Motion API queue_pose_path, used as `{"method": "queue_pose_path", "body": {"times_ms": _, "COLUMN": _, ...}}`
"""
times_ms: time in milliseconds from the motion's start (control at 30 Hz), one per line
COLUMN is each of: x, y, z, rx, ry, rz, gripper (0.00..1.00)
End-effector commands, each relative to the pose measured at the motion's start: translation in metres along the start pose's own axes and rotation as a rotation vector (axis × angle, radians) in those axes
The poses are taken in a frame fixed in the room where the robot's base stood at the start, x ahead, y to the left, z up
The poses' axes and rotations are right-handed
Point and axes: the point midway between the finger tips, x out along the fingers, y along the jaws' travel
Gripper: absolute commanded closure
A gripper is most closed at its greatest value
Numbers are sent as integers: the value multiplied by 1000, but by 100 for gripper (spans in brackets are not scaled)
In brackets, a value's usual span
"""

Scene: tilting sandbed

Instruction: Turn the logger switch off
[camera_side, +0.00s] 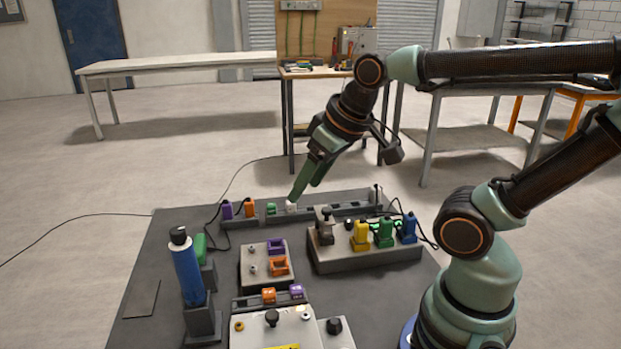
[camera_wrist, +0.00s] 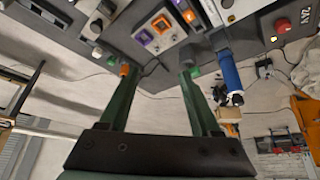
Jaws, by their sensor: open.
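I cannot tell which control is the logger switch, as no label is readable. In the side view, a small grey box (camera_side: 248,283) carries a purple-framed piece (camera_side: 277,245), an orange-framed piece (camera_side: 280,266) and small silver knobs (camera_side: 252,258). The framed pieces also show in the wrist view, purple (camera_wrist: 145,38) and orange (camera_wrist: 162,23). My gripper (camera_side: 300,196) has its long green fingers pointing down near a long strip (camera_side: 325,210) at the board's back. In the wrist view the fingers (camera_wrist: 159,72) are apart, with nothing held between them.
Purple (camera_side: 227,209), orange (camera_side: 250,208) and green (camera_side: 271,209) plugs stand in the back strip. A block (camera_side: 365,262) holds yellow, green and blue plugs. A tall blue cylinder (camera_side: 187,272) stands at left. A light box (camera_side: 275,330) with a black knob is in front.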

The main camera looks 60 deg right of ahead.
Motion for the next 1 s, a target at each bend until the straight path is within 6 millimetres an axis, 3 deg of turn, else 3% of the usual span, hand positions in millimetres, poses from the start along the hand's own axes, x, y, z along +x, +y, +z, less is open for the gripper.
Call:
{"method": "queue_pose_path", "body": {"times_ms": 167, "x": 8, "y": 26, "z": -7, "rx": 190, "ry": -71, "rz": 43, "gripper": 36}}
{"method": "queue_pose_path", "body": {"times_ms": 433, "x": 36, "y": 108, "z": -12, "rx": 768, "ry": -245, "rz": 179, "gripper": 36}}
{"method": "queue_pose_path", "body": {"times_ms": 700, "x": 64, "y": 182, "z": 7, "rx": 1254, "ry": -369, "rz": 310, "gripper": 36}}
{"method": "queue_pose_path", "body": {"times_ms": 833, "x": 70, "y": 198, "z": 14, "rx": 1367, "ry": -393, "rz": 342, "gripper": 36}}
{"method": "queue_pose_path", "body": {"times_ms": 1000, "x": 77, "y": 203, "z": 19, "rx": 1403, "ry": -402, "rz": 353, "gripper": 36}}
